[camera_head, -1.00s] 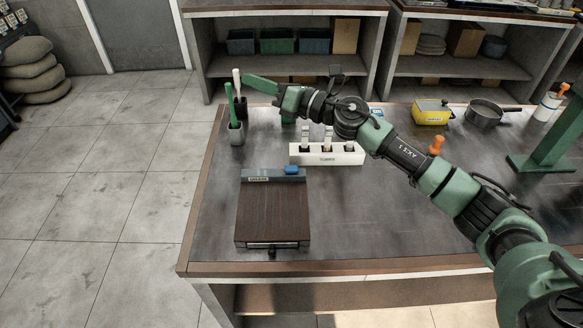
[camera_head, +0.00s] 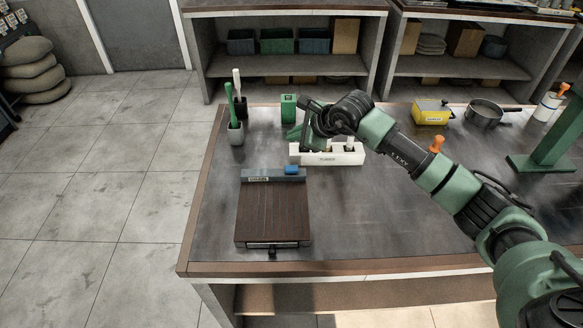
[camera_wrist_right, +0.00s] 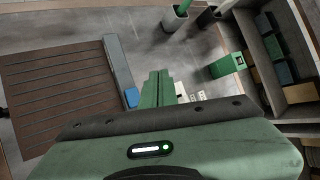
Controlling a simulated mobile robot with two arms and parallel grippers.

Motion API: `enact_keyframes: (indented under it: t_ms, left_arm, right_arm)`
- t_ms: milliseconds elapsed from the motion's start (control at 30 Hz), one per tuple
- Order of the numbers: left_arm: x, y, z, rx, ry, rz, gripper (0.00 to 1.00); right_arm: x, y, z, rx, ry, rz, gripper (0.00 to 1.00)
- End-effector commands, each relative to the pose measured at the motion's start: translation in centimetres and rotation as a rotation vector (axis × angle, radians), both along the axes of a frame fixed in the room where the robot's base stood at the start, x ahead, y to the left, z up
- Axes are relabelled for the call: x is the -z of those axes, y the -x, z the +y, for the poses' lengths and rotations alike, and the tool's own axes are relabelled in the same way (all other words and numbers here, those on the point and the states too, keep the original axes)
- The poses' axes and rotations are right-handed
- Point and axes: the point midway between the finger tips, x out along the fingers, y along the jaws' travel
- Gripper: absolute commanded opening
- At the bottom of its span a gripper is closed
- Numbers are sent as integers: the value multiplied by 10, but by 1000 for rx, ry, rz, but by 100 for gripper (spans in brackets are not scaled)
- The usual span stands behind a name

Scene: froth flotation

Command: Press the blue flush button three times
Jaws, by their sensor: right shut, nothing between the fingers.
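The blue flush button (camera_head: 291,169) sits on the grey bar (camera_head: 258,175) at the back of a brown ribbed panel (camera_head: 272,215) on the table. In the right wrist view the button (camera_wrist_right: 131,97) shows just left of my fingers. My right gripper (camera_head: 297,138) is shut and empty, fingers together, above the table behind the button and over the left end of the white rack. Its closed fingers (camera_wrist_right: 158,86) also show in the wrist view. It looks apart from the button. My left gripper is not in view.
A white rack (camera_head: 326,158) with bottles stands right behind the panel. A green block (camera_head: 288,108) is behind it. A grey cup (camera_head: 236,134) with a green brush stands at left. A yellow box (camera_head: 431,112) and pan (camera_head: 484,113) are at back right. The table's front middle is clear.

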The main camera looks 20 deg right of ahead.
Motion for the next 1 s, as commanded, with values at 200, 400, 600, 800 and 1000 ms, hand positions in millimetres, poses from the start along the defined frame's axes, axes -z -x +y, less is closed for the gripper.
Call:
enact_keyframes:
  t_ms: [200,400,600,800,1000]
  left_arm:
    - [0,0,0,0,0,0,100]
    - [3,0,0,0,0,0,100]
    - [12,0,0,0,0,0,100]
    - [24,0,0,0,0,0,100]
    - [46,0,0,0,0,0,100]
  right_arm:
    - [0,0,0,0,-2,-1,0]
    - [8,0,1,-1,-4,1,0]
    - [29,0,1,-1,-3,2,0]
    - [58,0,1,0,-4,2,0]
    - [84,0,1,0,-4,-1,0]
